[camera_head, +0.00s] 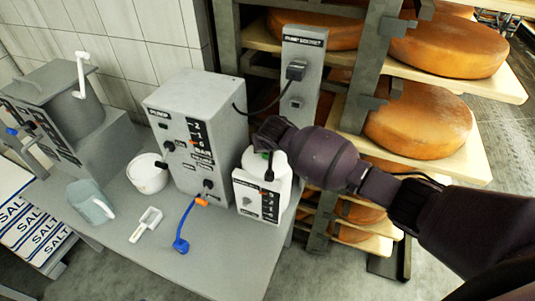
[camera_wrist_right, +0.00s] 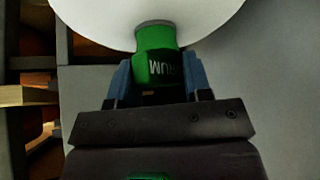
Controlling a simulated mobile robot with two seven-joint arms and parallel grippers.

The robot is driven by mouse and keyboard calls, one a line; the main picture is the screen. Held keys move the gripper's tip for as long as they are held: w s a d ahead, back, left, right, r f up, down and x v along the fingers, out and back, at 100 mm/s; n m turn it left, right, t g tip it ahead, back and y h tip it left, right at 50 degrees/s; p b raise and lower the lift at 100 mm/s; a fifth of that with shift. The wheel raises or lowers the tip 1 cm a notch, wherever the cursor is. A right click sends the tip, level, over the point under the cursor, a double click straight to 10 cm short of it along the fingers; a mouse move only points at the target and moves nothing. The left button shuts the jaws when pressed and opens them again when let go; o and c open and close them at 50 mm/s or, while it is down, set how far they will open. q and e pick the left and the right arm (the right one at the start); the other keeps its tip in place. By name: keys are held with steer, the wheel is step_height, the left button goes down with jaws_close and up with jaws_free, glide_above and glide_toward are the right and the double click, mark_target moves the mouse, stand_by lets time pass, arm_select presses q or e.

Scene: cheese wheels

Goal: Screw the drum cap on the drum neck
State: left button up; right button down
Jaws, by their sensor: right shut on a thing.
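The white drum (camera_head: 281,166) stands at the right end of the grey table, partly hidden by a small control box and my right arm. It also fills the top of the right wrist view (camera_wrist_right: 95,18). The green drum cap (camera_wrist_right: 158,58) with white lettering sits between the blue-grey fingers of my right gripper (camera_wrist_right: 160,78), which is shut on it. The cap's far end meets the drum around a grey rim; the neck itself is hidden, so I cannot tell how the threads sit. In the head view my right gripper (camera_head: 268,150) is over the drum's top. My left gripper is not in view.
The small control box (camera_head: 256,198) stands directly in front of the drum. A grey post (camera_head: 300,75) and shelves of cheese wheels (camera_head: 420,115) stand close behind.

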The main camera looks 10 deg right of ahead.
steer(key=shift+s+f, duration=0.3)
steer(key=shift+f, duration=0.1)
steer(key=c, duration=0.8)
jaws_free()
steer(key=o, duration=0.3)
steer(key=shift+w+r, duration=0.1)
steer(key=shift+r, duration=0.1)
steer(key=shift+r, duration=0.1)
steer(key=v, duration=1)
steer(key=shift+r, duration=0.3)
